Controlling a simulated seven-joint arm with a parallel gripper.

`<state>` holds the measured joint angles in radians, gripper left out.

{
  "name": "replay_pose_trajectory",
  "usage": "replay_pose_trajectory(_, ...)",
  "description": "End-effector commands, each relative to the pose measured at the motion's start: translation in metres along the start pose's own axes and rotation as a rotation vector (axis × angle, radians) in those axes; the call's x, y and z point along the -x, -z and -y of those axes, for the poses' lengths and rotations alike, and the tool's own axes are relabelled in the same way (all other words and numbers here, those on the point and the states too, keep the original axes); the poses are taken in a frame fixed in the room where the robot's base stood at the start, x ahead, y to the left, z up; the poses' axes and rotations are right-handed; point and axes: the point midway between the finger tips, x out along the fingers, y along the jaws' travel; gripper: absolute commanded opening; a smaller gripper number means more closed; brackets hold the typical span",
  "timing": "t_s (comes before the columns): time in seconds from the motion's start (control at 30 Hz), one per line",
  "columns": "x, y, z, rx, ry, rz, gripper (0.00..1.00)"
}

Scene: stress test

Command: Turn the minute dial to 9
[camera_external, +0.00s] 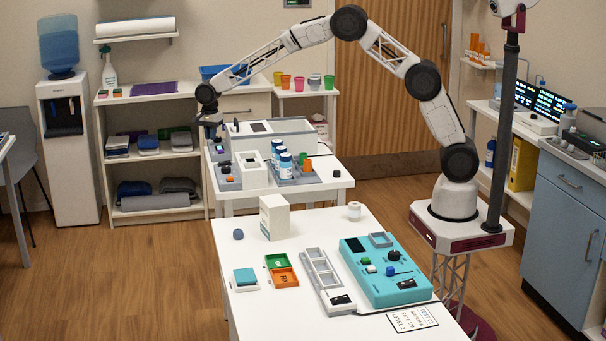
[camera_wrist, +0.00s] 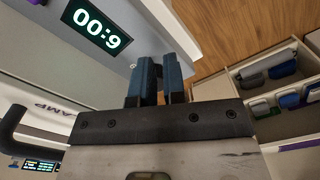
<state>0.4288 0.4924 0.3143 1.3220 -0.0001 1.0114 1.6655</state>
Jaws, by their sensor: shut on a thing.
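My gripper (camera_external: 210,130) is at the left end of the grey-white machine (camera_external: 285,128) on the far white table. In the wrist view, its two blue-padded fingers (camera_wrist: 158,80) are close together with a narrow gap, their tips against the edge of the machine's pale panel. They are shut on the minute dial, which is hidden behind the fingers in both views.
Blue-capped bottles (camera_external: 284,163) stand in a tray beside the machine. A white box (camera_external: 250,170) is in front of it. A shelf with folded cloths (camera_external: 147,144) stands to the left. The near table (camera_external: 310,225) holds a teal device (camera_external: 385,270).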

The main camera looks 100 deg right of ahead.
Motion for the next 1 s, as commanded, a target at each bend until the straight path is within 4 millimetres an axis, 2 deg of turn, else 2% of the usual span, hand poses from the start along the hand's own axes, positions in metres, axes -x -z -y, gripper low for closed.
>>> replay_pose_trajectory(0.03, -0.011, -0.002, -0.003, 0.001, -0.015, 0.000, 0.00)
replay_pose_trajectory(0.6, 0.045, 0.000, 0.000, 0.000, -0.004, 0.000, 0.00)
replay_pose_trajectory(1.0, 0.051, 0.000, 0.000, 0.000, -0.002, 0.000, 0.00)
